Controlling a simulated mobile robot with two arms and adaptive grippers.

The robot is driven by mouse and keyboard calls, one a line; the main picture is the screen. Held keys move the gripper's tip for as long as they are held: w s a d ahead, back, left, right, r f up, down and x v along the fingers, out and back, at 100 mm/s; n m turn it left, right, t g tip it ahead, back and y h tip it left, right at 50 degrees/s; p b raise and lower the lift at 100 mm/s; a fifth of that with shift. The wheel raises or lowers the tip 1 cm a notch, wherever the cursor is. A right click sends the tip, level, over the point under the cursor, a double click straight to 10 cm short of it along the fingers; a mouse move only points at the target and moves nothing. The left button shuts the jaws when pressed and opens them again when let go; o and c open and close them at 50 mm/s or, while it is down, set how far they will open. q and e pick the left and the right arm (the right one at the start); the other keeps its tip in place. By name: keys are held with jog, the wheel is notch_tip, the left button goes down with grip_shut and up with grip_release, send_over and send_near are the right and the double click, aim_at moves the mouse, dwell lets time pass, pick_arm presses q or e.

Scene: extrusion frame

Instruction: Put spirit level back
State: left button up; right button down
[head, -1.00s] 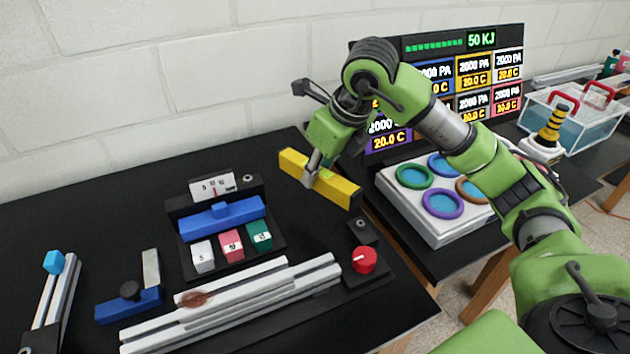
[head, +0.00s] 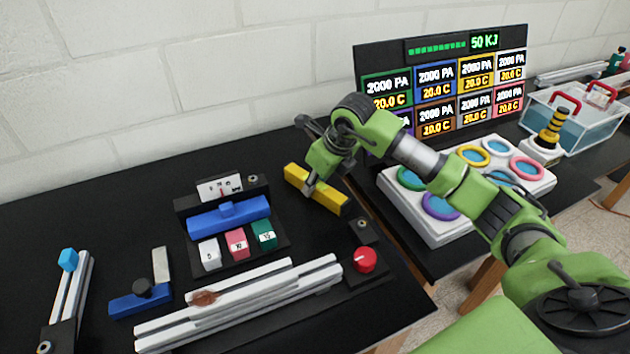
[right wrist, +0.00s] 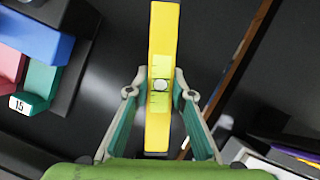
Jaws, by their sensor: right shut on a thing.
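The spirit level is a yellow bar (head: 328,195) with a pale green vial part at its middle. In the head view it is at the right back of the black table, close to the table's right edge. My right gripper (head: 311,188) is shut on it near the middle. In the right wrist view the level (right wrist: 163,40) runs lengthwise between the two fingers (right wrist: 160,88), which press its sides. Whether its underside touches the table is not clear. My left gripper is not in view.
Left of the level stands a black stand with a blue bar (head: 230,217) and numbered blocks. A red knob (head: 365,260) and white rails (head: 245,300) lie in front. A white tray with coloured rings (head: 440,229) and a display panel (head: 440,47) stand on the right table.

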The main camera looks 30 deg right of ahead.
jog(key=shift+f, duration=0.1)
jog(key=c, duration=1.8)
grip_release()
jog(key=shift+o, duration=0.2)
jog(key=shift+r, duration=0.4)
jog(key=b+v, duration=0.1)
jog(key=v, duration=1)
jog(key=shift+r+b, duration=0.25)
jog(key=shift+b, duration=0.15)
jog(key=shift+s, duration=0.15)
